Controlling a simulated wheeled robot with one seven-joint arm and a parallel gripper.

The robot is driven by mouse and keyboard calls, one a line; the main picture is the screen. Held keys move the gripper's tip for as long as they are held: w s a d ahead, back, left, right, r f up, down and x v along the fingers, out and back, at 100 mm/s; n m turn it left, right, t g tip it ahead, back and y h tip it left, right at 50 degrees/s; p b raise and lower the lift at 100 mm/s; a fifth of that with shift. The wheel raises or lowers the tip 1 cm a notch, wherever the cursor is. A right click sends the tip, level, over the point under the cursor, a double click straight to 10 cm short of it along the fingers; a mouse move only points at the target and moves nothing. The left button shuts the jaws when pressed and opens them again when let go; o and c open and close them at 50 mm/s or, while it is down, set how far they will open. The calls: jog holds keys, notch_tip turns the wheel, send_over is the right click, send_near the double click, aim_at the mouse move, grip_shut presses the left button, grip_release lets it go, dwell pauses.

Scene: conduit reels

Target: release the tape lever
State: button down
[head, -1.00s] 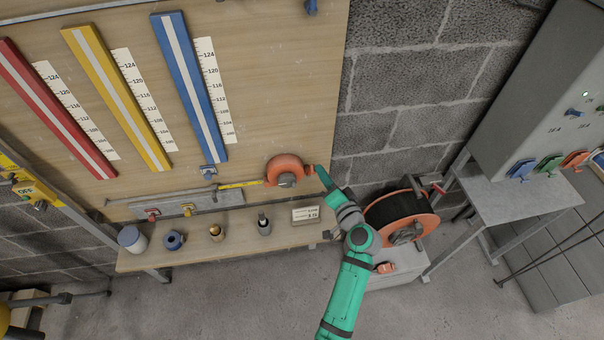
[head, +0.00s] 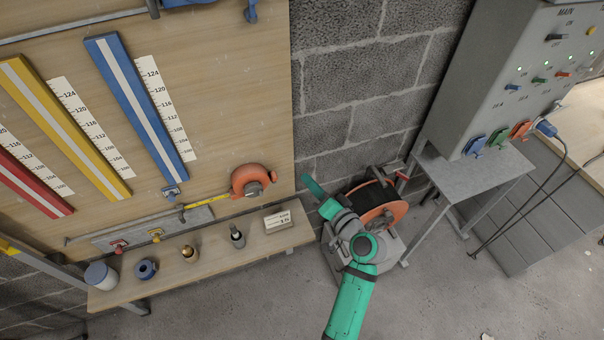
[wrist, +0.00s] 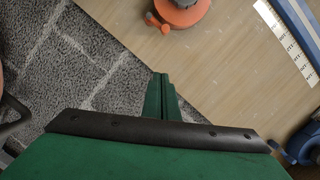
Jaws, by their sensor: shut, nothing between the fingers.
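The orange tape measure (head: 246,180) is on the wooden board near its lower right edge. Its yellow tape (head: 205,203) runs out to the left along a grey metal strip (head: 200,216). In the wrist view the tape's orange body (wrist: 183,14) shows at the top edge, partly cut off. A small orange part sticks out at its lower left (wrist: 152,19); it looks like the lever, but its position is unclear. My green gripper (head: 305,180) is shut and empty, right of the tape measure and apart from it. Its closed fingers (wrist: 160,77) point toward the tape in the wrist view.
A reel with orange sides (head: 382,214) stands behind my arm. A shelf (head: 215,255) below the board holds several small items and a label block (head: 278,222). A grey panel cabinet (head: 500,85) and small table (head: 470,180) are at right.

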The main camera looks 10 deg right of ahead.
jog(key=shift+a+v, duration=0.2)
jog(key=shift+v, duration=1.45)
